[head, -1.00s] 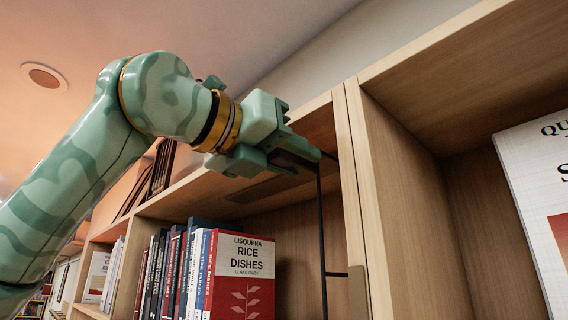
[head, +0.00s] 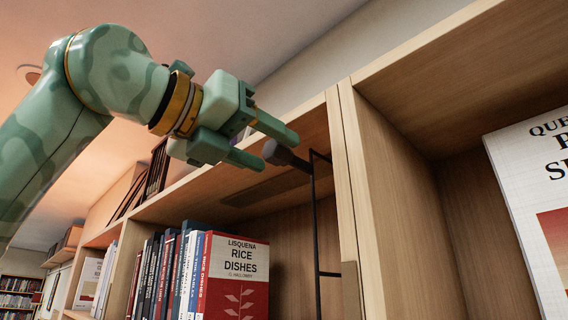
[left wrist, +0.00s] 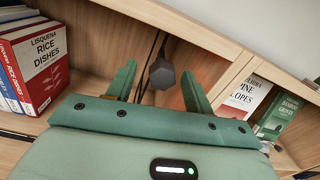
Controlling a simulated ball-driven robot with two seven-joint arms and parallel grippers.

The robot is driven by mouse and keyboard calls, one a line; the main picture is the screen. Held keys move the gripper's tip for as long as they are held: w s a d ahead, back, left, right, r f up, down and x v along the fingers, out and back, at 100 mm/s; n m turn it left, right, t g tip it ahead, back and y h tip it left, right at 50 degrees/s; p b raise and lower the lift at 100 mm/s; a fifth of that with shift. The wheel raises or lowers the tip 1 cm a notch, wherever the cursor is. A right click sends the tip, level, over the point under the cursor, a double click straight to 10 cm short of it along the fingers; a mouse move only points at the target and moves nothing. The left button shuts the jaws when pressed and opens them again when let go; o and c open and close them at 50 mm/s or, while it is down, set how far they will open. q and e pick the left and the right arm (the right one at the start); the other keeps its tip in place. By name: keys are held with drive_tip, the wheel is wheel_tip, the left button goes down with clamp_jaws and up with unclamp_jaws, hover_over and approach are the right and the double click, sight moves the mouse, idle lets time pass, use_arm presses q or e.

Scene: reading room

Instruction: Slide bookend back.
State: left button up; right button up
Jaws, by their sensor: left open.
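The bookend (head: 316,227) is a thin black wire frame with a dark faceted knob (head: 278,152) at its upper front. It stands upright inside the shelf compartment, close to its right wall and apart from the books. My left gripper (head: 279,150) is open and empty, its two green fingers pointing at the knob. In the left wrist view the knob (left wrist: 162,75) shows between the two spread fingers (left wrist: 158,72), with room on both sides. Part of the wire is hidden behind the knob there. My right gripper is in neither view.
A row of books ends in the red and white "Rice Dishes" book (head: 236,275), left of the bookend with a gap between. A wooden upright (head: 352,200) divides this compartment from the right one, where a white book (head: 535,190) stands. The shelf board is overhead.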

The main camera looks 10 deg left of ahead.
use_arm(q)
drive_tip(key=b+v, duration=0.2)
drive_tip(key=v, duration=1)
drive_tip(key=shift+a, duration=0.2)
